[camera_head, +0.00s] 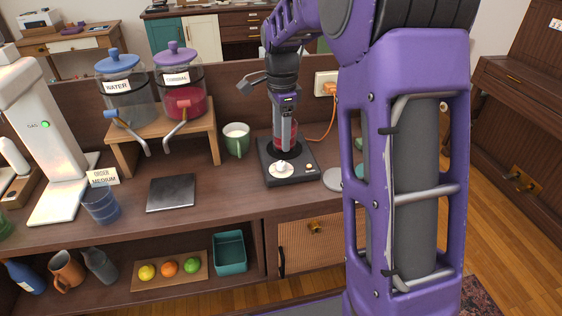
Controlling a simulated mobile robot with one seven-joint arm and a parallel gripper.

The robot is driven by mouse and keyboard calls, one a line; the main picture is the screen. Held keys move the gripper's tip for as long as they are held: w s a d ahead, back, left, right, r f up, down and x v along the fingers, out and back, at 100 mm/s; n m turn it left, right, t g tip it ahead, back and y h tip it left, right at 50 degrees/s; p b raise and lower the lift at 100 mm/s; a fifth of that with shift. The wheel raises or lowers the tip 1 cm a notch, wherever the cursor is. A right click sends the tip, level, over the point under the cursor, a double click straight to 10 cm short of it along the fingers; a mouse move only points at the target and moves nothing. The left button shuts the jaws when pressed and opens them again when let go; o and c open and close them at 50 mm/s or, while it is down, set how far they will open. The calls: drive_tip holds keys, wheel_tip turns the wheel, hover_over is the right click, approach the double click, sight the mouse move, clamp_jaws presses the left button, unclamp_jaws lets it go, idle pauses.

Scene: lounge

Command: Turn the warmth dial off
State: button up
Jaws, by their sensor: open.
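A black warmer (302,176) sits on the counter with an orange cord behind it. A white round dial (281,169) with a raised knob is on its front face, and a small pale button or light is to the dial's right. I cannot read the dial's setting. My gripper (285,149) points down over the warmer, just above and behind the dial in the picture. It is open. I cannot tell whether its fingers touch anything. A vessel of red liquid (293,133) stands on the warmer, partly hidden behind my gripper.
A green mug (236,139) stands left of the warmer. A dark square plate (171,193), blue glass (101,205) and two drink dispensers on a wooden stand (162,140) are farther left. The orange cord runs to a wall outlet (326,84). My arm hides the counter's right part.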

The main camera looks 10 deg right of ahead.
sight(281, 163)
wheel_tip(281, 163, down, 8)
drive_tip(key=shift+f+b, duration=0.1)
drive_tip(key=shift+b, duration=0.5)
drive_tip(key=shift+c, duration=0.2)
clamp_jaws()
